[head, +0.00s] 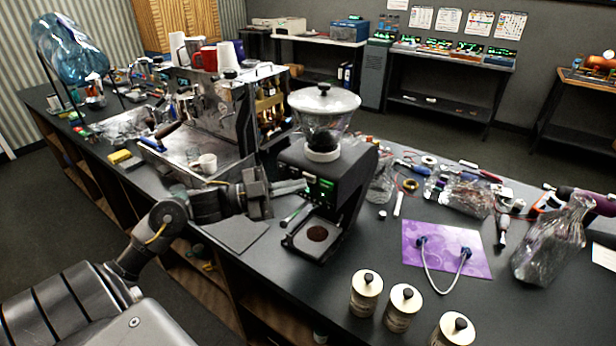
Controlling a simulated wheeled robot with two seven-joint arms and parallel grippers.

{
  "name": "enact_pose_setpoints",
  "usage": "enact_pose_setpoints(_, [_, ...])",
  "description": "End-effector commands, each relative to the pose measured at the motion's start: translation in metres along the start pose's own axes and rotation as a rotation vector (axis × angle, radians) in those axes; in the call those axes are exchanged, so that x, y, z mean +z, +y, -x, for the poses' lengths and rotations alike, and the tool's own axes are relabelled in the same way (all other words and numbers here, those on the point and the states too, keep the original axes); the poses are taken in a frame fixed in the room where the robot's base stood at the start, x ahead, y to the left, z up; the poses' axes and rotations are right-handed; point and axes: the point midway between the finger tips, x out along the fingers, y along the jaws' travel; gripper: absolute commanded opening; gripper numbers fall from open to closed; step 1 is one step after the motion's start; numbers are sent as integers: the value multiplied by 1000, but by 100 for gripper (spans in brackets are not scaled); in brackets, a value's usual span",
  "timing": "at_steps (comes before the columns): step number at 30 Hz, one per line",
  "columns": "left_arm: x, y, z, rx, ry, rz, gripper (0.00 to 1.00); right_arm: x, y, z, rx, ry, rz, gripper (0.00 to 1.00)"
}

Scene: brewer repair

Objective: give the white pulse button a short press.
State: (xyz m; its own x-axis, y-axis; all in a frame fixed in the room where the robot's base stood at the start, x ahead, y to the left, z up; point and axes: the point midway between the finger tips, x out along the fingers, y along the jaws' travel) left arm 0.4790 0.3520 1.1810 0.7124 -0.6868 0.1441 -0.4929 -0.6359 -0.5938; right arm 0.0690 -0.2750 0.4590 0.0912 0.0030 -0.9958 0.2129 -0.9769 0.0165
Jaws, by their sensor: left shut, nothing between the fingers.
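The black grinder (352,190) stands near the middle of the counter, with a clear hopper (324,115) under a white lid on top. Its front panel (326,187) faces left and shows small green lights. I cannot make out the white pulse button for certain; it is too small or hidden by the gripper. My left gripper (300,187) is shut and empty, its fingertips right at the front panel. I cannot tell whether they touch it. My right gripper is not in view.
A silver espresso machine (225,108) with cups on top stands left of the grinder. Below the panel is a tray (300,236) with dark grounds. Several canisters (366,290), a purple mat (440,240) with a cable and a glass jug (550,245) stand to the right.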

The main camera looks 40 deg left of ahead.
Motion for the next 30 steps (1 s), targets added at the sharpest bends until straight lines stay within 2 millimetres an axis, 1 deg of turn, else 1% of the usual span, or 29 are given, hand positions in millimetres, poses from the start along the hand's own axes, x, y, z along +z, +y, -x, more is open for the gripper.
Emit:
enact_pose_setpoints(13, [-4,3,4,0,0,1,0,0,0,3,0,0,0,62])
enact_pose_setpoints(24, [-22,21,29,1,-1,3,0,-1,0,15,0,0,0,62])
enact_pose_setpoints(30, [-27,27,36,0,1,1,0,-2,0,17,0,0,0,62])
